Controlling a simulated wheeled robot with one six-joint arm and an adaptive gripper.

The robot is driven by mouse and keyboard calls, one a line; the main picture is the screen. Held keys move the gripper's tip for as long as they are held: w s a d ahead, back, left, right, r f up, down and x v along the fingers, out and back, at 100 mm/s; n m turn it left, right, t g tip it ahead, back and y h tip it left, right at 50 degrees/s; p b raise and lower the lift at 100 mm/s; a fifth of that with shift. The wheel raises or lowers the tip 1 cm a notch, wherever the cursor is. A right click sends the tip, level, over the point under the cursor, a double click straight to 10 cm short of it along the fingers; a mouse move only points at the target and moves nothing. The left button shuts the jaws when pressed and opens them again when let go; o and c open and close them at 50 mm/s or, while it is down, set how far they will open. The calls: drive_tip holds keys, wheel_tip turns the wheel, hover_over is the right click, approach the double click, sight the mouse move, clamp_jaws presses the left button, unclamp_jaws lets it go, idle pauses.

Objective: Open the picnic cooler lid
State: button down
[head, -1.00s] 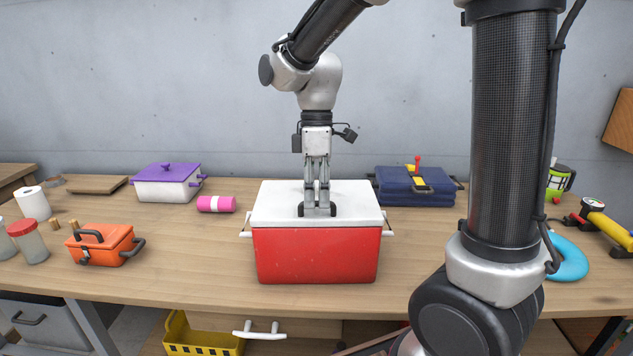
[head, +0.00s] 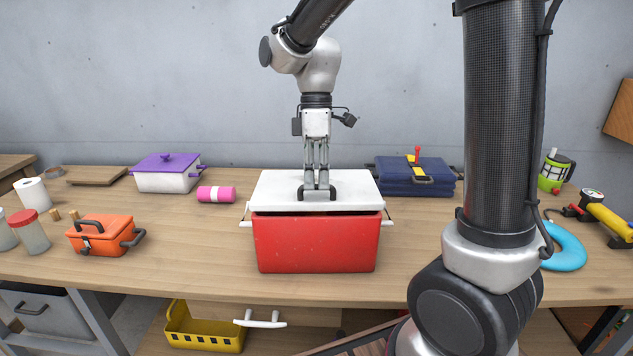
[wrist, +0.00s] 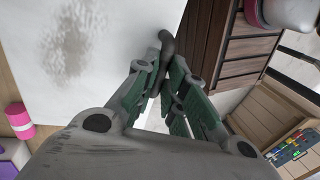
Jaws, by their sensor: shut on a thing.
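The picnic cooler (head: 316,243) is a red box with white side handles on the wooden workbench. Its white lid (head: 352,191) is raised a little at the front, with a dark gap between lid and box. My gripper (head: 319,192) points down at the lid's front edge and is shut on the dark lid handle (head: 336,187). In the wrist view the fingers close around the dark handle (wrist: 167,45) beside the stained white lid (wrist: 120,30). The inside of the cooler is hidden.
Left on the bench (head: 190,245) are an orange box (head: 105,237), a white pot with a purple lid (head: 167,176) and a pink roll (head: 216,194). A blue case (head: 415,180) stands behind right. A blue ring (head: 566,250) lies at right. A yellow basket (head: 205,328) sits below.

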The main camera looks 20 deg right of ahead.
drive_tip(key=shift+w+d+r+g, duration=0.1)
drive_tip(key=shift+w+r+g, duration=0.2)
drive_tip(key=shift+r+g, duration=0.15)
drive_tip(key=shift+w+d+r+g+y, duration=0.1)
drive_tip(key=shift+w+r+g+y, duration=0.05)
drive_tip(key=shift+w+r+g, duration=0.3)
drive_tip(key=shift+w+d+r+g+y, duration=0.1)
drive_tip(key=shift+w+r+g+y, duration=0.1)
drive_tip(key=shift+r, duration=0.35)
drive_tip(key=shift+w+d+r+g+y, duration=0.15)
drive_tip(key=shift+w+r+g, duration=0.2)
drive_tip(key=shift+w+r, duration=0.1)
drive_tip(key=shift+w+d+r+g+y, duration=0.1)
drive_tip(key=shift+w+d+r+g, duration=0.05)
drive_tip(key=shift+w+r+g, duration=0.25)
drive_tip(key=shift+s, duration=0.1)
drive_tip(key=shift+r, duration=0.1)
